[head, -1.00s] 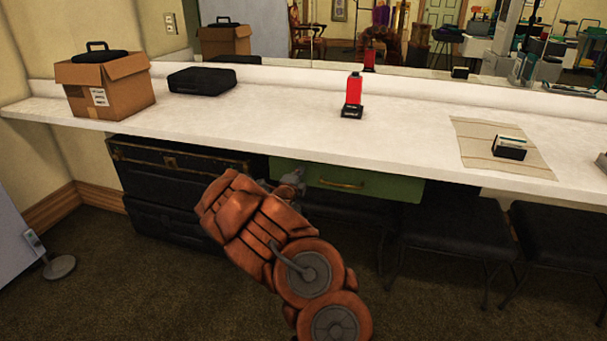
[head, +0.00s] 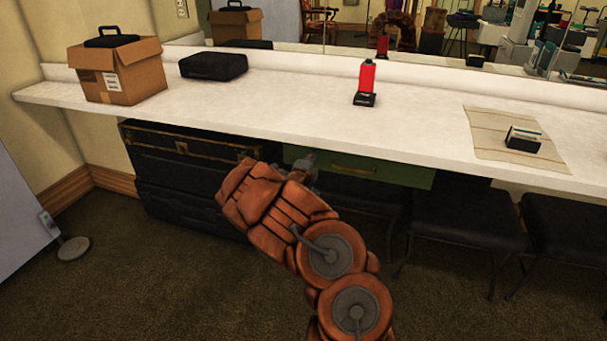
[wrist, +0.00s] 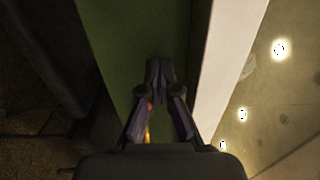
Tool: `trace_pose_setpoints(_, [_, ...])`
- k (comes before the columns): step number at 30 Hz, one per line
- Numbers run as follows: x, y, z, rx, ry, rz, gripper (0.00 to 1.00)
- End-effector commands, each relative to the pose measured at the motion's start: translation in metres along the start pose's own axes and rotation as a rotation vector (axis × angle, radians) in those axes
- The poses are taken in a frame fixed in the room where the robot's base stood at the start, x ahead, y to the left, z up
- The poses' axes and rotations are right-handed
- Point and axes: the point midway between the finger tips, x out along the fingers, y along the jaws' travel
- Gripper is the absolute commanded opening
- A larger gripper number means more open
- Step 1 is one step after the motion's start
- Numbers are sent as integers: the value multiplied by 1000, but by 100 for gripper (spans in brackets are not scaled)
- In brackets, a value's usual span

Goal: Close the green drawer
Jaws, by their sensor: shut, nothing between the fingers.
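The green drawer (head: 405,175) sits under the white counter, its front set back beneath the counter's edge. A brass handle (head: 353,169) is on its front. I cannot tell whether the drawer is fully shut. My gripper (head: 308,163) is at the left part of the drawer front, partly hidden by my orange arm. In the wrist view, the gripper's fingers (wrist: 158,72) are shut and empty, pointing at the green front (wrist: 125,35). Whether they touch it is unclear. A yellowish piece of the handle (wrist: 147,134) shows between the finger linkages.
The white counter (head: 290,115) overhangs just above my gripper. A black trunk (head: 180,150) stands left of the drawer. Black stools (head: 465,225) stand below and right of it. A cardboard box (head: 135,78), black case (head: 213,65) and red-topped item (head: 367,80) stand on the counter. Carpet in front is clear.

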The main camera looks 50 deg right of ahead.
Motion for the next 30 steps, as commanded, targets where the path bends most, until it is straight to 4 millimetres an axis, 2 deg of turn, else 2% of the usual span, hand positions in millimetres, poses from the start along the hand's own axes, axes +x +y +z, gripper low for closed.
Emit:
trace_pose_setpoints(6, [-38,1,7,-8,-6,6,0])
trace_pose_setpoints(18, [-90,3,2,-7,2,8,0])
trace_pose_setpoints(24, [-110,3,2,-4,2,10,0])
trace_pose_setpoints(30, [-121,3,0,-4,5,9,0])
